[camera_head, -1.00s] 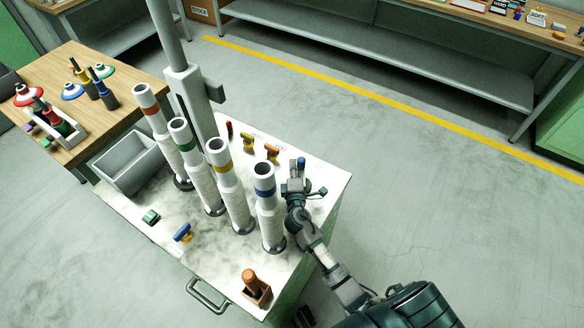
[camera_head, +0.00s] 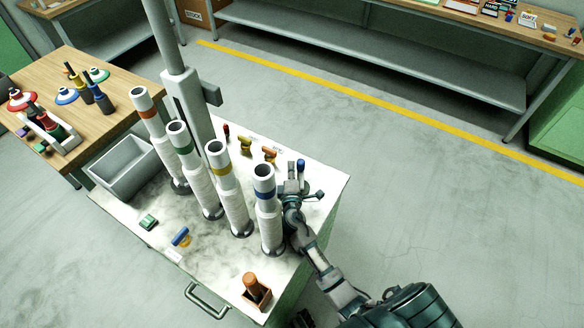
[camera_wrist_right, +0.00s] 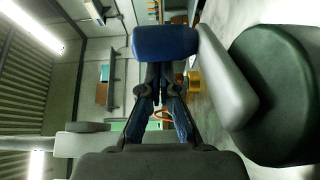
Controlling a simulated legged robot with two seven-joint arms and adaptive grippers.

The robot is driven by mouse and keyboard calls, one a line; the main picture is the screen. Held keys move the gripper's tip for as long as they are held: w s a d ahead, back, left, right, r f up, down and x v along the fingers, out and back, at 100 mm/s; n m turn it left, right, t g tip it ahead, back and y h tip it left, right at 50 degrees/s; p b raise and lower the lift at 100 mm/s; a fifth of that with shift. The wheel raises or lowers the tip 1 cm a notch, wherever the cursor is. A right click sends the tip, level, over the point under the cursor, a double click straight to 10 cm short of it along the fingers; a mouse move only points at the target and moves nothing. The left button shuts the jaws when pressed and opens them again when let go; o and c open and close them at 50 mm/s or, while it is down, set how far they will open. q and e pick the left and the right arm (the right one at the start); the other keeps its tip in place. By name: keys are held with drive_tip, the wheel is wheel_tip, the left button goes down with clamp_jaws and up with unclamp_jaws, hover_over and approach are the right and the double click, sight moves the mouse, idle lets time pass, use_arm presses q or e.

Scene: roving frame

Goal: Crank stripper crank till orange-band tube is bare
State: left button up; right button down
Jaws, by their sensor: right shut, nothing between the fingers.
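The orange-band tube (camera_head: 146,108) stands upright at the back left of the cart's row of tubes, with a white ribbed covering visible lower down. The green-band (camera_head: 179,142), yellow-band (camera_head: 219,165) and blue-band (camera_head: 264,185) tubes stand in line towards the front. My right gripper (camera_head: 293,188) is beside the blue-band tube, near a small blue-topped piece (camera_head: 300,165). In the right wrist view its fingers are shut and empty, just behind a blue knob (camera_wrist_right: 165,42). A grey lever (camera_wrist_right: 226,78) shows beside that knob. I cannot tell which part is the stripper crank. My left gripper is out of view.
A grey post (camera_head: 184,90) and a grey bin (camera_head: 123,171) stand by the tubes. A green block (camera_head: 148,221), a blue-yellow tool (camera_head: 181,237) and an orange peg in a holder (camera_head: 254,287) occupy the cart top. The floor right of the cart is clear.

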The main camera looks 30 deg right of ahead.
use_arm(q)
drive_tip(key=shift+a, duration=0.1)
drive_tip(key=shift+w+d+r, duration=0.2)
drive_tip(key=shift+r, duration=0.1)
use_arm(e)
drive_tip(key=shift+d, duration=0.3)
drive_tip(key=shift+f, duration=0.1)
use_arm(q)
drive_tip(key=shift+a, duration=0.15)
use_arm(e)
drive_tip(key=shift+a, duration=0.2)
drive_tip(key=shift+d, duration=0.1)
idle(0.4)
